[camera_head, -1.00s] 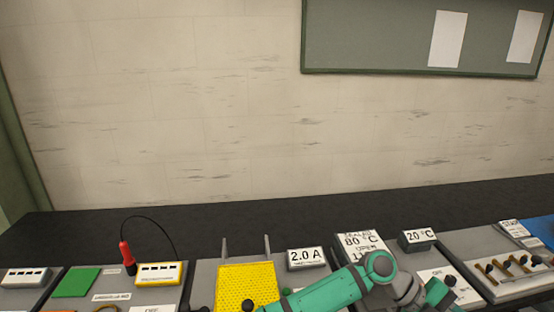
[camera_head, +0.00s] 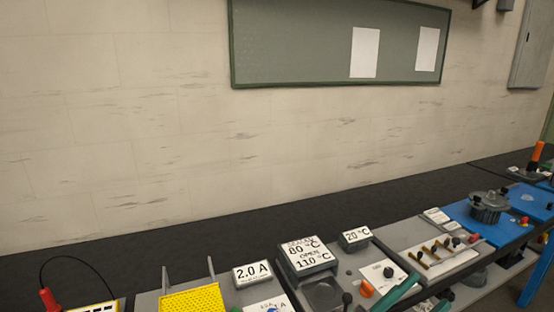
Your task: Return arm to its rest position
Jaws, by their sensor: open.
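Only a small part of my green arm (camera_head: 398,292) shows, at the bottom edge of the head view, right of the middle. It is in front of the bench modules and cut off by the frame. My gripper is not in view, and neither are its fingers.
The dark bench carries a yellow perforated block (camera_head: 193,302), a "2.0 A" sign (camera_head: 252,273), a "80 °C / 110 °C" box (camera_head: 307,256) and a "20 °C" sign (camera_head: 356,236). A red-handled tool (camera_head: 48,299) is at left. A grey round part (camera_head: 488,207) stands on a blue module at right.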

